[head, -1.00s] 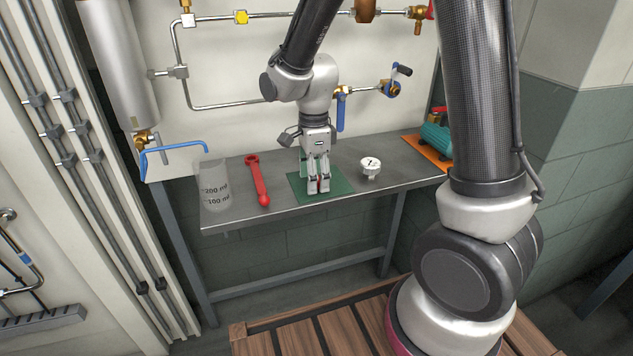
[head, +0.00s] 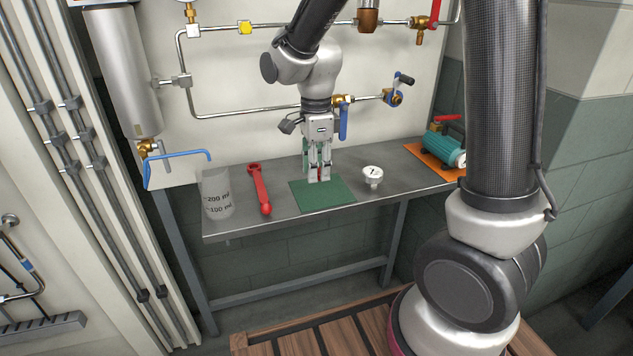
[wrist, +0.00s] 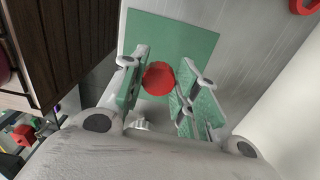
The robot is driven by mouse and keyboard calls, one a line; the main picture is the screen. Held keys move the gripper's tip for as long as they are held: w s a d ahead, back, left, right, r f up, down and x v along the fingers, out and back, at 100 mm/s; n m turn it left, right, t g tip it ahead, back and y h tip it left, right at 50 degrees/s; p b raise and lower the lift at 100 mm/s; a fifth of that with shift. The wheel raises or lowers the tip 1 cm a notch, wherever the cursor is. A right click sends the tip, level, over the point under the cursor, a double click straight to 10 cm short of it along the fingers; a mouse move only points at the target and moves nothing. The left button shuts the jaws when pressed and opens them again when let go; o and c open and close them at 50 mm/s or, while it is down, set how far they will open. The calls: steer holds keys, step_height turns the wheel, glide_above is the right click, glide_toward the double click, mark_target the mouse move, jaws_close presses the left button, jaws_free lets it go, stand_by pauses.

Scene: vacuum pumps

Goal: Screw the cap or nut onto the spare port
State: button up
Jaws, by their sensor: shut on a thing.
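A round red cap (wrist: 158,78) sits between the finger pads of my gripper (wrist: 160,90) in the wrist view. In the head view my gripper (head: 319,176) is shut on it and points down, just above the back part of the green mat (head: 325,197). Only a little red shows between the fingers there. The teal pump (head: 440,148) stands on an orange mat at the right end of the bench. I cannot tell which fitting is the spare port.
Pipes with valves run along the wall panel behind, one with a blue handle (head: 343,123) close to my wrist.

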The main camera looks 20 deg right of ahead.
step_height(320, 180, up, 11)
stand_by(0.5)
steer(key=shift+s, duration=0.1)
